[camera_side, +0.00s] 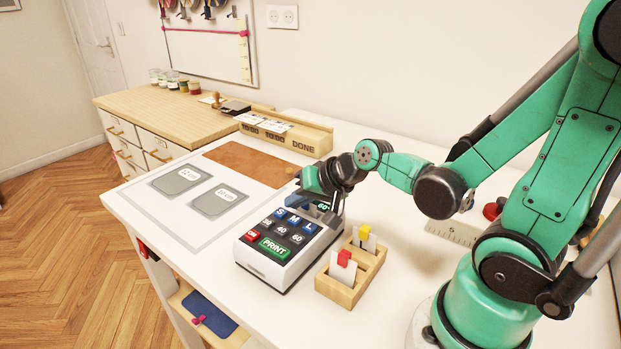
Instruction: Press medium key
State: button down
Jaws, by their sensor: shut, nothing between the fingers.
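The label printer (284,279) is a white box with a dark key panel on the white table. Its blue size keys S, M and L form a row, with the medium key M (294,220) between S (280,213) and L (309,227). Below are dark keys 30, 40 and 60, a red ON key (251,236) and a green PRINT key (273,247). A small display with green digits (321,207) shows at the back, partly hidden by my gripper. My gripper (334,212) is shut and empty over the printer's back end, behind the M key. Whether its tips touch the printer cannot be told.
A wooden holder (345,292) with red- and yellow-clipped cards stands right of the printer. Two grey pocket pieces (219,200) lie on a pale mat at left, near a brown leather mat (240,158). A wooden TO DO/DONE tray (310,142) stands behind.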

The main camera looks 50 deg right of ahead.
aim_at(298, 221)
jog(key=shift+r, duration=2.1)
jog(key=s+a+n, duration=0.1)
jog(key=n, duration=0.1)
jog(key=s+a+n+g, duration=0.1)
jog(key=s+n, duration=0.1)
jog(key=n, duration=0.1)
jog(key=s+a+r+n+g+h, duration=0.1)
jog(key=n, duration=0.1)
jog(key=shift+s+a+n, duration=0.2)
jog(key=shift+a+n, duration=0.1)
jog(key=shift+n, duration=0.1)
